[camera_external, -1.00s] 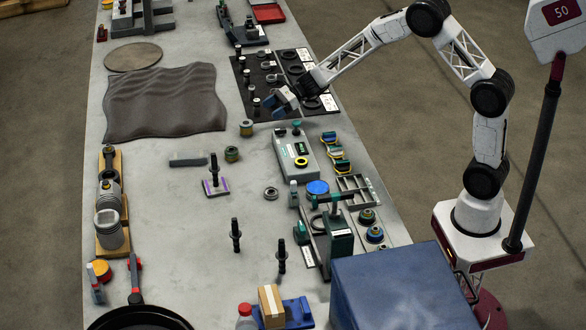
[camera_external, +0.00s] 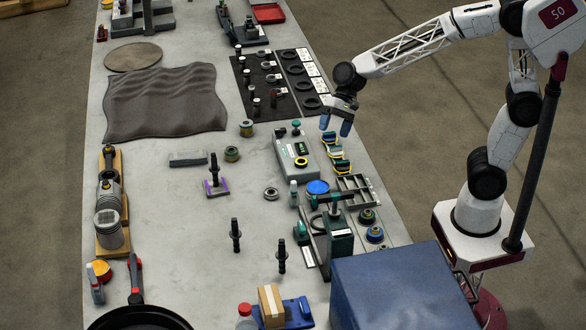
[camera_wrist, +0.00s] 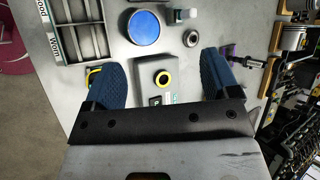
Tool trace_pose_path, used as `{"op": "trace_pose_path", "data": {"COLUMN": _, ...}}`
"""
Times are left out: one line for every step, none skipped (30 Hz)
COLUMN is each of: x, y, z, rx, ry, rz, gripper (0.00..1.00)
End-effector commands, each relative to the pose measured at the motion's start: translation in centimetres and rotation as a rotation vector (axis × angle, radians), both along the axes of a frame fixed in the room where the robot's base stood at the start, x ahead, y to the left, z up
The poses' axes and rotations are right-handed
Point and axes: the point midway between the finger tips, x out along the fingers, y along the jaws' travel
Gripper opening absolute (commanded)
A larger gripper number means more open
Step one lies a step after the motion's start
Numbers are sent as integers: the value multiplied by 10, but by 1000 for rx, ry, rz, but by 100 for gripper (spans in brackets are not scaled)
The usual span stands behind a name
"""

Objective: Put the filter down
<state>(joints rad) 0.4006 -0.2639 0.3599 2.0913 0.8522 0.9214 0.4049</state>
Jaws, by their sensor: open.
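My gripper (camera_external: 334,127) is open and empty, above the right side of the bench near the grey box with a yellow ring. In the wrist view its two blue fingers (camera_wrist: 161,76) are wide apart, with the grey box (camera_wrist: 168,108) and its yellow ring below and between them. I cannot tell for sure which object is the filter. Two short round canisters, one at the back (camera_external: 246,128) and one nearer (camera_external: 232,154), stand on the bench left of the gripper. Dark upright parts (camera_external: 273,99) stand on the black mat (camera_external: 283,116).
Yellow, green and blue parts (camera_external: 338,153) lie beneath the gripper. A blue round lid (camera_external: 317,187), a grey divided tray (camera_external: 354,190) and a green press-like fixture (camera_external: 340,236) are nearer. A large blue box (camera_external: 400,285) blocks the front right. Bench space (camera_external: 180,210) left of centre is fairly clear.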

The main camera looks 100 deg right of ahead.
Motion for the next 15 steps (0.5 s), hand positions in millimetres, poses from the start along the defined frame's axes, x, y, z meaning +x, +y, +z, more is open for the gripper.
{"op": "trace_pose_path", "data": {"x": -16, "y": 18, "z": 6, "rx": -50, "ry": -10, "rz": 72, "gripper": 81}}
{"op": "trace_pose_path", "data": {"x": -25, "y": 26, "z": 8, "rx": -80, "ry": -13, "rz": 113, "gripper": 81}}
{"op": "trace_pose_path", "data": {"x": -38, "y": 37, "z": 11, "rx": -122, "ry": -20, "rz": 169, "gripper": 81}}
{"op": "trace_pose_path", "data": {"x": -47, "y": 44, "z": 12, "rx": -152, "ry": -23, "rz": 211, "gripper": 81}}
{"op": "trace_pose_path", "data": {"x": -57, "y": 51, "z": 14, "rx": -182, "ry": -28, "rz": 253, "gripper": 81}}
{"op": "trace_pose_path", "data": {"x": -70, "y": 60, "z": 16, "rx": -223, "ry": -34, "rz": 308, "gripper": 81}}
{"op": "trace_pose_path", "data": {"x": -79, "y": 66, "z": 17, "rx": -253, "ry": -40, "rz": 350, "gripper": 81}}
{"op": "trace_pose_path", "data": {"x": -89, "y": 72, "z": 18, "rx": -283, "ry": -44, "rz": 391, "gripper": 81}}
{"op": "trace_pose_path", "data": {"x": -102, "y": 79, "z": 20, "rx": -324, "ry": -52, "rz": 446, "gripper": 81}}
{"op": "trace_pose_path", "data": {"x": -112, "y": 84, "z": 20, "rx": -354, "ry": -57, "rz": 487, "gripper": 81}}
{"op": "trace_pose_path", "data": {"x": -122, "y": 89, "z": 21, "rx": -384, "ry": -62, "rz": 529, "gripper": 81}}
{"op": "trace_pose_path", "data": {"x": -134, "y": 95, "z": 22, "rx": -425, "ry": -70, "rz": 583, "gripper": 81}}
{"op": "trace_pose_path", "data": {"x": -144, "y": 99, "z": 22, "rx": -455, "ry": -74, "rz": 624, "gripper": 81}}
{"op": "trace_pose_path", "data": {"x": -154, "y": 102, "z": 23, "rx": -486, "ry": -80, "rz": 663, "gripper": 81}}
{"op": "trace_pose_path", "data": {"x": -167, "y": 106, "z": 22, "rx": -527, "ry": -88, "rz": 719, "gripper": 81}}
